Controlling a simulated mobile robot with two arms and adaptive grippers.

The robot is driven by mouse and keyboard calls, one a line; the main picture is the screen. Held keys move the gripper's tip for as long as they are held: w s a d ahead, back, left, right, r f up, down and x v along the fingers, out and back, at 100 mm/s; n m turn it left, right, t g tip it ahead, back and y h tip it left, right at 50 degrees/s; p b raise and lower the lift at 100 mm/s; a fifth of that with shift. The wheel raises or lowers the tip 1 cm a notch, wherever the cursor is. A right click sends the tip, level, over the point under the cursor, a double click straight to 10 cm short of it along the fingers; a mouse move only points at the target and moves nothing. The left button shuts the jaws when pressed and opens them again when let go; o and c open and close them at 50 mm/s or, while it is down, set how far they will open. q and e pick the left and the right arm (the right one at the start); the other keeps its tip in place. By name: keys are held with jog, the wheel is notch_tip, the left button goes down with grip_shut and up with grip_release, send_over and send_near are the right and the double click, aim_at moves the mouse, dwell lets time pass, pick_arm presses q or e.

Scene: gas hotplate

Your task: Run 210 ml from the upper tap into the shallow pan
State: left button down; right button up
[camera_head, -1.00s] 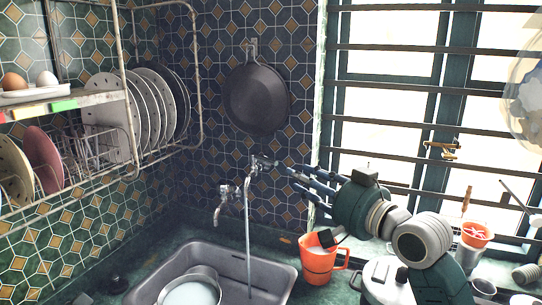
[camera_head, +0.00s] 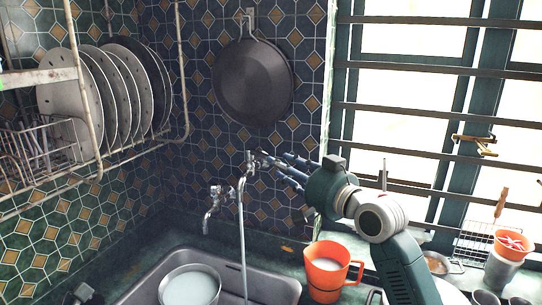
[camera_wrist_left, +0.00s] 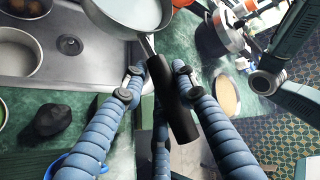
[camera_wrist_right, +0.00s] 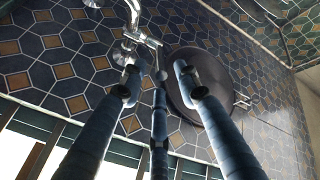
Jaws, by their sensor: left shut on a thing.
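The upper tap (camera_head: 250,168) is on the tiled wall, and a thin water stream (camera_head: 242,240) falls from it into the sink. In the left wrist view, my left gripper (camera_wrist_left: 158,78) is shut on the pan's black handle (camera_wrist_left: 180,115). My right gripper (camera_head: 282,168) is at the upper tap's handle with fingers spread; the tap also shows in the right wrist view (camera_wrist_right: 140,38). Contact there is unclear.
A lower tap (camera_head: 212,208) is left of the stream. An orange jug (camera_head: 325,272) stands right of the sink (camera_head: 275,288). A dark pan (camera_head: 250,82) hangs on the wall. A plate rack (camera_head: 100,165) is at the left, and window bars are at the right.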

jog(key=shift+p+x, duration=0.55)
jog(key=shift+x, duration=2.15)
jog(key=shift+c, duration=0.5)
grip_shut()
